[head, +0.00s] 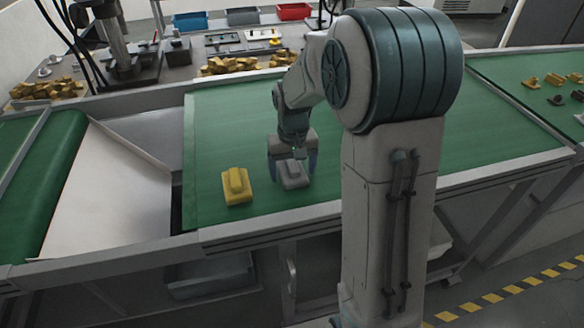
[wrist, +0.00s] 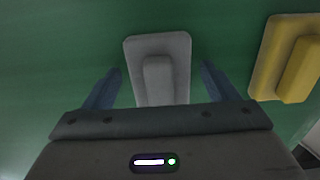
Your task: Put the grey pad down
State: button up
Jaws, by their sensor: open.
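The grey pad (head: 291,174) rests on the green belt, a flat block with a raised ridge on top. In the wrist view the grey pad (wrist: 159,68) lies between my two fingers, with green showing on both sides of it. My gripper (head: 292,170) is open, its fingers down on either side of the pad and apart from it. In the wrist view my gripper (wrist: 158,85) has its blue fingers spread wider than the pad.
A yellow pad (head: 237,186) of like shape lies just left of the grey pad. A pale sloping chute (head: 110,190) is beyond the belt's left end. Small yellow and dark parts lie on the belt (head: 480,75) at far right. Bins and yellow pieces stand behind.

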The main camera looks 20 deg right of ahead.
aim_at(293, 166)
notch_tip(293, 166, up, 12)
jog(key=s+f+t, duration=0.3)
jog(key=s, duration=1.7)
jog(key=shift+s+a, duration=0.15)
jog(key=shift+s, duration=0.05)
dwell(0.5)
